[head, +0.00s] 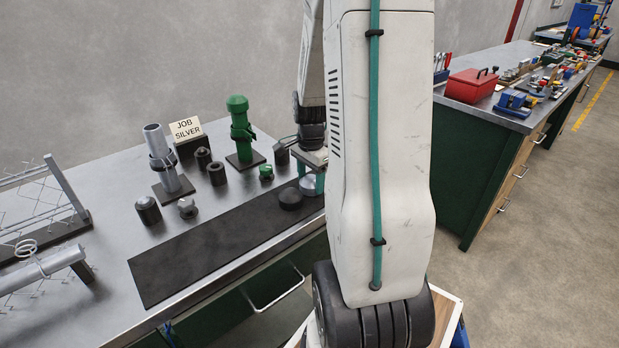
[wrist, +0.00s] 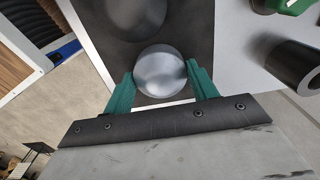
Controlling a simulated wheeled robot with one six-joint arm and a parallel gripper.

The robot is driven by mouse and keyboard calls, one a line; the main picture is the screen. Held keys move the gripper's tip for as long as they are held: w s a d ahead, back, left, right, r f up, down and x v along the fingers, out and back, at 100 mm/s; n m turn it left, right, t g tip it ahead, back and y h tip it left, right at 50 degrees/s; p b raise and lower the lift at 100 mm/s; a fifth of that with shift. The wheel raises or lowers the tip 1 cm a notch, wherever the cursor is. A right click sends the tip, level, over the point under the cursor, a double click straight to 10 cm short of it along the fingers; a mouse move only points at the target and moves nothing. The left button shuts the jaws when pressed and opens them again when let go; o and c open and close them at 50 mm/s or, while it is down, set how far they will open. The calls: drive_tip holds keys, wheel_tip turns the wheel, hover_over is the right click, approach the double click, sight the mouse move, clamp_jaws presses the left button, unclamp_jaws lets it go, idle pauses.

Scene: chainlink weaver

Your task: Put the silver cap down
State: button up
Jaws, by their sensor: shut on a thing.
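The silver cap (wrist: 160,70) is a smooth, round, domed piece between the teal fingers of my gripper (wrist: 160,76), which is shut on it. In the head view the silver cap (head: 309,184) shows low over the right end of the dark mat (head: 200,252), partly hidden by my arm. I cannot tell whether it touches the mat. A black domed cap (head: 290,198) lies on the mat just beside it; the black cap also shows at the top of the wrist view (wrist: 137,14).
A "JOB SILVER" sign (head: 186,128) stands behind a grey post (head: 161,155) and a green post (head: 240,130). A green cap (head: 266,172), a small silver-grey cap (head: 187,208) and several dark cylinders stand behind the mat. The mat's left part is clear.

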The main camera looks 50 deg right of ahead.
sight(310, 178)
drive_tip(key=shift+f, duration=0.15)
drive_tip(key=o, duration=1)
wheel_tip(310, 178, up, 12)
drive_tip(key=a+r+n, duration=0.4)
drive_tip(key=a, duration=0.5)
drive_tip(key=s+a+r+n, duration=0.1)
drive_tip(key=s+a+n, duration=0.3)
drive_tip(key=a, duration=0.3)
drive_tip(key=s+a+r+n, duration=0.1)
drive_tip(key=s+a+n, duration=0.3)
drive_tip(key=a+n, duration=0.3)
drive_tip(key=s+a+r+n+t, duration=0.1)
drive_tip(key=s+a+n, duration=0.3)
drive_tip(key=a+n, duration=0.1)
drive_tip(key=shift+s+a+r+n, duration=0.15)
drive_tip(key=shift+s+a+r, duration=0.05)
drive_tip(key=shift+a, duration=0.25)
drive_tip(key=shift+s+a+r+n, duration=0.15)
drive_tip(key=shift+a, duration=0.3)
